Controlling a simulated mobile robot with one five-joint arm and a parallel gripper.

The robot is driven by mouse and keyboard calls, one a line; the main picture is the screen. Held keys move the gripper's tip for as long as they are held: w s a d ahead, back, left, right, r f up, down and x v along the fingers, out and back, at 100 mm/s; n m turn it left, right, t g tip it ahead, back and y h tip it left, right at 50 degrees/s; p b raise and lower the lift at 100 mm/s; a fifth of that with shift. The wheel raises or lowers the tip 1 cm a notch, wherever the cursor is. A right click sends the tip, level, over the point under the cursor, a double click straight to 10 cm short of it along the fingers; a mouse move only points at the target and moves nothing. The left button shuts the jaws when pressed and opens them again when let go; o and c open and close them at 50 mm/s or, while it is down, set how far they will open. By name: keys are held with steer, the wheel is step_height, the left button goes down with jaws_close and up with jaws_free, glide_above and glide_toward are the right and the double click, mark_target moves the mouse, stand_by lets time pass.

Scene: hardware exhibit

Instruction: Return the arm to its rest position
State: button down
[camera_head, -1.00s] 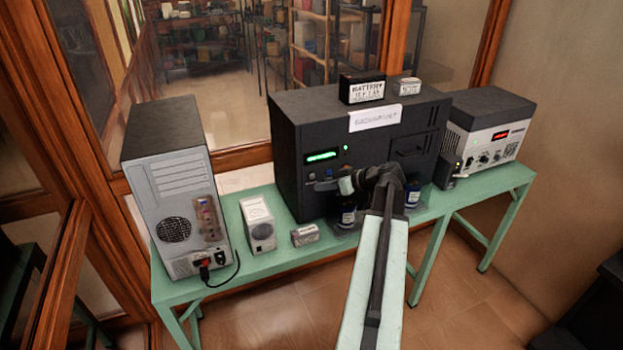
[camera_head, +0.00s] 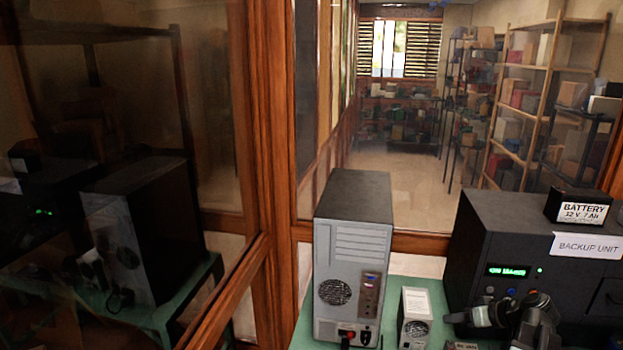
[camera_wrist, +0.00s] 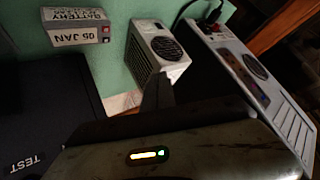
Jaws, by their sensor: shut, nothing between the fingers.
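My gripper (camera_head: 470,317) shows at the lower right of the head view, in front of the black backup unit (camera_head: 478,240) and below its green display. It points left, beside the dark wrist joint of my arm. In the wrist view, dark shut fingers (camera_wrist: 158,90) stick up past the gripper's body, which carries a small lit bar. Nothing is held. The rest of my arm falls below the picture edge in the head view.
A grey computer tower (camera_head: 352,255) and a small white box with a fan grille (camera_head: 414,318) stand left of the unit on the green table (camera_head: 305,325). A battery box (camera_head: 578,207) sits on the unit. Wood-framed glass (camera_head: 262,130) is close on the left.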

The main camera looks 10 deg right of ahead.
steer(key=a+f+g+h, duration=0.1)
steer(key=a+f+g, duration=0.1)
steer(key=a, duration=0.9)
steer(key=a+f+g+h, duration=0.2)
steer(key=a+f+g, duration=0.1)
steer(key=a, duration=0.9)
steer(key=a+f+g+h, duration=0.1)
steer(key=a+f+g, duration=0.2)
steer(key=a, duration=0.9)
steer(key=shift+m+g+h, duration=0.3)
steer(key=shift+h, duration=0.1)
steer(key=shift+a+f, duration=0.1)
